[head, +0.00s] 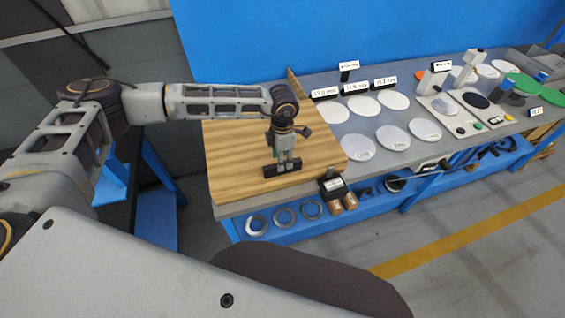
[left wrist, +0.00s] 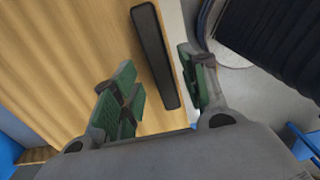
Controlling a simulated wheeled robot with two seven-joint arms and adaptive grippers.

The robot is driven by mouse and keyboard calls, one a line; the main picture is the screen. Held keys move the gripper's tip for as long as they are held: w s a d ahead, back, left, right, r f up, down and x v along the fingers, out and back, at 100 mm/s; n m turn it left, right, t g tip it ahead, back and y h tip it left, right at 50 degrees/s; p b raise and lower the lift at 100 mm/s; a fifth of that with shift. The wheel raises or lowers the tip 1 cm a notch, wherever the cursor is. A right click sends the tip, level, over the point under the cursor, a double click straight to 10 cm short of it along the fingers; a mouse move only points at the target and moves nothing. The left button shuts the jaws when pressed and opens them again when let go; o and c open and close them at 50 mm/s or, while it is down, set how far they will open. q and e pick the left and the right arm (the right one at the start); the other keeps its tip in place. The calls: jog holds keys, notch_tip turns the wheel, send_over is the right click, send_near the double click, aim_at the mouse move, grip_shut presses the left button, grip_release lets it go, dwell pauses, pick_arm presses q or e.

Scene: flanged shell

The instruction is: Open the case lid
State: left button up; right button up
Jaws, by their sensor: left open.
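A narrow black case (head: 270,171) lies on the wooden board. Its lid looks shut, but I cannot make out the lid seam. My left gripper (head: 284,158) points down over the case and hides its middle in the head view. In the left wrist view the case (left wrist: 152,45) shows as a long dark bar between the green-padded fingers of my left gripper (left wrist: 157,76). The fingers are open, with a gap on the left-finger side; I cannot tell whether the right finger touches the case. My right gripper is out of view.
The wooden board (head: 235,150) is otherwise clear. Right of it on the grey bench are several white discs (head: 362,146) with label signs, and a control panel (head: 465,110). A small black box (head: 332,186) stands at the front edge. Metal rings (head: 285,216) lie on the blue lower shelf.

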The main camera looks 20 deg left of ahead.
pick_arm(q)
jog(key=shift+f, duration=1.85)
jog(key=shift+c, duration=0.4)
grip_shut()
